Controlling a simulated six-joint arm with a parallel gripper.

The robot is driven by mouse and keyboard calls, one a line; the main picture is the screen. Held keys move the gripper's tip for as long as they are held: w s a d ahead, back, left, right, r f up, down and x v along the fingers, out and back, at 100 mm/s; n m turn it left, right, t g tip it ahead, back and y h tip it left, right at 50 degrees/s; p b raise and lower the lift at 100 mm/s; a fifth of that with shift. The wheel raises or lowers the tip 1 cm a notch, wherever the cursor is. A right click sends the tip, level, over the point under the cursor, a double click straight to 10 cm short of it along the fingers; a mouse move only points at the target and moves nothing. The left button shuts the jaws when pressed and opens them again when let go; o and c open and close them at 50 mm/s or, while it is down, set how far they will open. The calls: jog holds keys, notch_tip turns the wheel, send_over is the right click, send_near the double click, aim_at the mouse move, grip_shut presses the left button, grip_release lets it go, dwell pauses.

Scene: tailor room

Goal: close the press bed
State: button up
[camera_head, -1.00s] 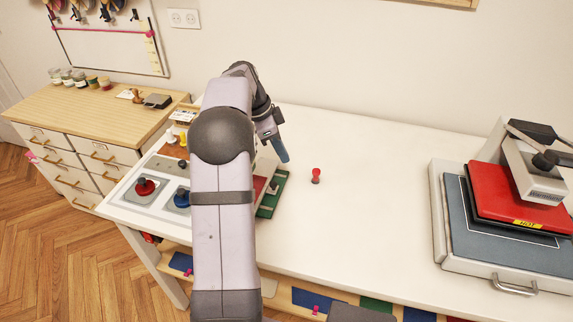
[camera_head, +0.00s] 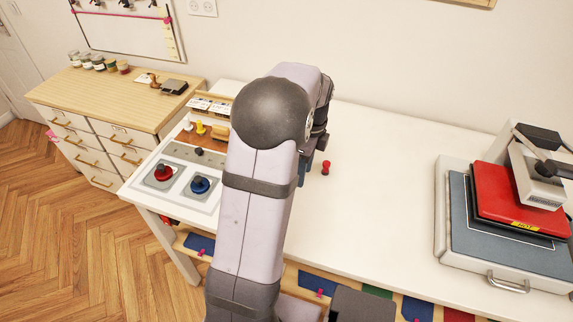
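The heat press stands at the right end of the white table. Its press bed (camera_head: 485,243) is a white slab with a dark blue-grey pad and a metal handle (camera_head: 508,283) on the front. The bed sticks out to the front and left from under the red upper plate (camera_head: 520,197), which is marked HOT. My gripper (camera_head: 306,172) is mostly hidden behind my arm, left of the press and well apart from it. Its fingertips cannot be made out.
A small red peg-like thing (camera_head: 326,167) stands on the table right of my gripper. A control panel with a red knob (camera_head: 163,173) and a blue knob (camera_head: 200,185) is at the left. The white table (camera_head: 385,190) is clear between the red peg and the press.

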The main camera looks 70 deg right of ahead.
jog(key=w+d+f+m+t+h, duration=0.2)
jog(key=w+d+f+m+h, duration=0.1)
jog(key=m, duration=0.5)
jog(key=shift+w+d+f+h, duration=0.15)
jog(key=shift+w+d+h, duration=0.15)
jog(key=shift+w+d, duration=0.6)
jog(key=shift+w+a, duration=0.2)
jog(key=shift+p+x, duration=0.5)
jog(key=shift+x, duration=3.15)
jog(key=shift+w, duration=0.1)
jog(key=shift+w, duration=0.1)
grip_shut()
